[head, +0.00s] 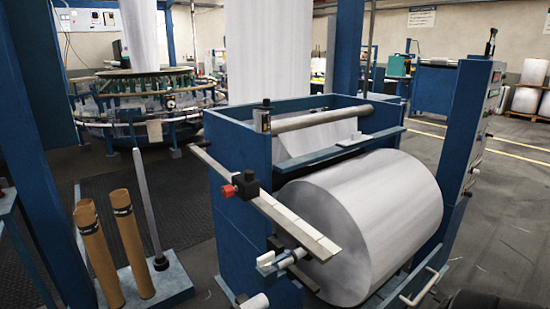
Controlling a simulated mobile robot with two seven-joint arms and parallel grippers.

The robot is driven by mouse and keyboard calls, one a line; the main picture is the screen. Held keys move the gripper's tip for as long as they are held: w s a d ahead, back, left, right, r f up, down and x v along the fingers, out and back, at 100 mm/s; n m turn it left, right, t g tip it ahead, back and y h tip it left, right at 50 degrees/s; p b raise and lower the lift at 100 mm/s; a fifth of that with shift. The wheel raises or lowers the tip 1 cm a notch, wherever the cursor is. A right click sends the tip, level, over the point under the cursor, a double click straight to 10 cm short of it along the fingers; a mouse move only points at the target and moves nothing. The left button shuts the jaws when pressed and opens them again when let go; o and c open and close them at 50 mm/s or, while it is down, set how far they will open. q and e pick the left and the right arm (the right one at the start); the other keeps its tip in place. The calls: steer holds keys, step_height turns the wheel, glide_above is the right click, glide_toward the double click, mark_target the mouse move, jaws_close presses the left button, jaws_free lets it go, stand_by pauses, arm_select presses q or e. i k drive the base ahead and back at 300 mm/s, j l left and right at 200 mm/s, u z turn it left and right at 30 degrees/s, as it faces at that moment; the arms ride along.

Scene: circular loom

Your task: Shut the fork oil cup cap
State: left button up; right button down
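I cannot surely pick out the fork oil cup or its cap. A small upright black and silver fitting (262,118) sits on the near left top corner of the blue winder frame (229,160). Whether it is the cup, and whether any cap on it is open or shut, is too small to tell. A black block with a red knob (240,185) sits on the slanted metal bar below it. A white and grey clamp-like part (275,260) is near the bar's lower end. Neither of my grippers is in view.
A large white fabric roll (385,220) fills the winder's front. Brown tubes (97,255) and a grey rod (148,205) stand on a blue base at left. The circular loom (145,100) is behind. Dark matting (175,200) lies clear between them.

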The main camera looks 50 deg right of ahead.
mark_target(266, 102)
steer(key=l, duration=0.8)
steer(key=k+l+u, duration=0.1)
steer(key=l, duration=0.7)
